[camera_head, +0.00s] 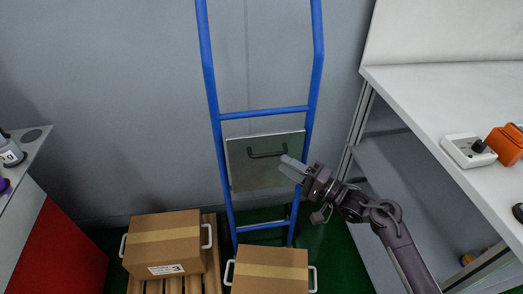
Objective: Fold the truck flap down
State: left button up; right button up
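The blue hand truck (213,100) stands upright against the grey wall in the head view. Its flap (240,172), a grey-green plate with a pale rim, is upright between the rails, below a crossbar. A dark handle (266,155) is on the upper part of the flap. My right gripper (284,163) is in front of the flap's right side, its fingertips just below and right of the handle's right end. Its two fingers look close together with nothing visible between them. I cannot tell whether they touch the flap. My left gripper is not in view.
A cardboard box (165,239) sits on a wooden pallet (211,261) at lower left. Another box (271,283) is in front of the truck's foot. A white table (450,95) with a socket block (460,151) and an orange object (504,145) is right. A red-sided counter (60,245) is left.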

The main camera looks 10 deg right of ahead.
aim_at(269, 155)
jog(key=x, duration=0.6)
jog(key=shift+w+a, duration=0.2)
grip_shut()
